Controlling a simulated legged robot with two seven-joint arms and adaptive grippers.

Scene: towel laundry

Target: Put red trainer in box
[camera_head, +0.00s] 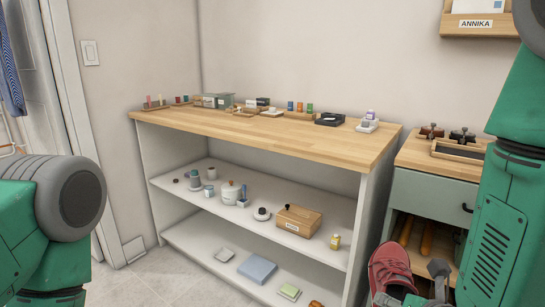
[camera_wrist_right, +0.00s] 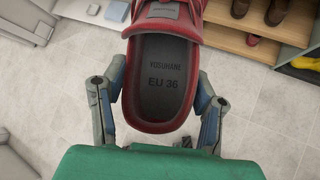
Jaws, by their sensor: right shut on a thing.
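The red trainer (camera_head: 389,268) shows at the lower right of the head view, toe up and partly cut off by the bottom edge. In the right wrist view the trainer (camera_wrist_right: 157,125) shows its heel end and a dark insole marked "EU 36". My right gripper (camera_wrist_right: 157,98) is shut on the trainer, one finger on each side of the heel. The trainer is held above the floor. My left arm is at the left of the head view, with its gripper out of view. No open box for shoes is clearly visible.
A wooden-topped shelf unit (camera_head: 290,135) carries small items, with a labelled wooden box (camera_head: 298,220) on its middle shelf. A grey-green cabinet (camera_head: 430,195) stands right of it. In the wrist view a shoe rack (camera_wrist_right: 250,42) holds brown shoes (camera_wrist_right: 270,20). Pale tiled floor is clear.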

